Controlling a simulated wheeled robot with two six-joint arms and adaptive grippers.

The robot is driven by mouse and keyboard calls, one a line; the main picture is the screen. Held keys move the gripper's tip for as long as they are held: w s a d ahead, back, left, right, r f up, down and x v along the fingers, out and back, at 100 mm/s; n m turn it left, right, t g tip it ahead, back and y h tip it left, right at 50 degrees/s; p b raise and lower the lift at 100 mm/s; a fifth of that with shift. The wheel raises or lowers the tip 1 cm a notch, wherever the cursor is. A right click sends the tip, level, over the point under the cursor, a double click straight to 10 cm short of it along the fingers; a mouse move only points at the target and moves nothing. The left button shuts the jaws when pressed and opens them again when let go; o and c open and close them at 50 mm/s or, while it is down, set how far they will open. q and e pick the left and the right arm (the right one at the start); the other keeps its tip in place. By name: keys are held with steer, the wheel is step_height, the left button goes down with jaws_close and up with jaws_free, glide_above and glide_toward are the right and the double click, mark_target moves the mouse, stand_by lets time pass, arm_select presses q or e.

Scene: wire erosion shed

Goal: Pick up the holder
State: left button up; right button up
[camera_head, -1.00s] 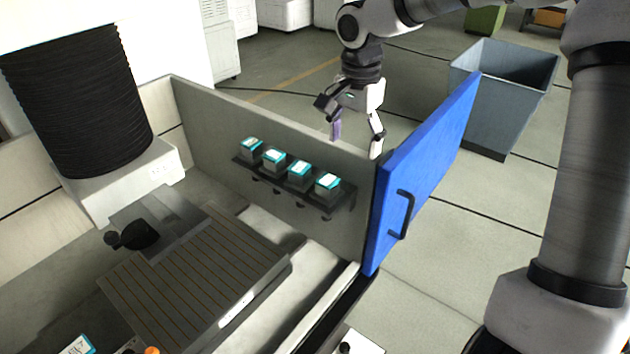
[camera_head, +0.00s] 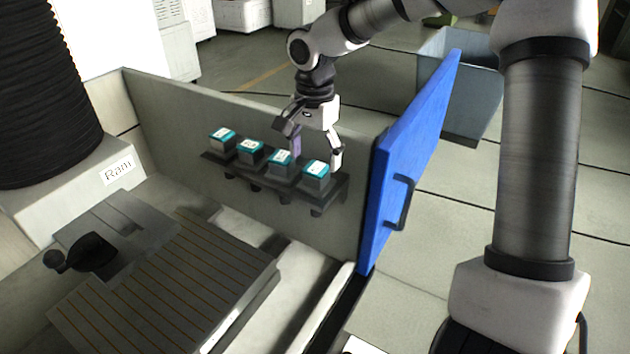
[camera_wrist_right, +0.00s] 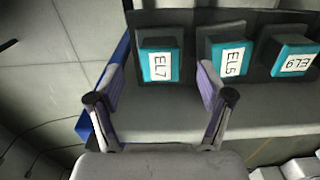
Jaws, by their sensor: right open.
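Several dark block-like holders with teal tops and white labels stand in a row on a dark rack (camera_head: 215,158) on the grey wall panel. The one nearest the blue door (camera_head: 315,172) reads EL7 in the right wrist view (camera_wrist_right: 160,62). Beside it stands one reading EL5 or EL6 (camera_head: 280,163), also in the wrist view (camera_wrist_right: 230,58). EL9 (camera_wrist_right: 295,58) follows. My right gripper (camera_head: 316,156) points down at the EL7 end of the row. Its purple-padded fingers (camera_wrist_right: 162,85) are open and empty, apart from the holder. My left gripper is out of view.
The open blue door (camera_head: 420,150) with a black handle stands just right of the rack. A slotted table (camera_head: 165,285) and a black bellows column (camera_head: 45,95) are left. A grey bin (camera_head: 475,100) stands behind the door.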

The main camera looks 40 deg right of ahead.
mark_target(317, 168)
arm_select(q)
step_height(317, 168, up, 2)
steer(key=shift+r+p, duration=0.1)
steer(key=shift+p, duration=0.85)
arm_select(e)
steer(key=f, duration=0.5)
steer(key=shift+w+d, duration=0.1)
steer(key=shift+d, duration=0.3)
steer(key=shift+w+f, duration=0.1)
steer(key=shift+f, duration=0.2)
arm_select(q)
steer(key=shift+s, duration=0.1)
arm_select(e)
steer(key=shift+r, duration=0.1)
steer(key=c, duration=0.7)
steer(key=shift+a, duration=0.1)
jaws_close()
steer(key=shift+r, duration=0.1)
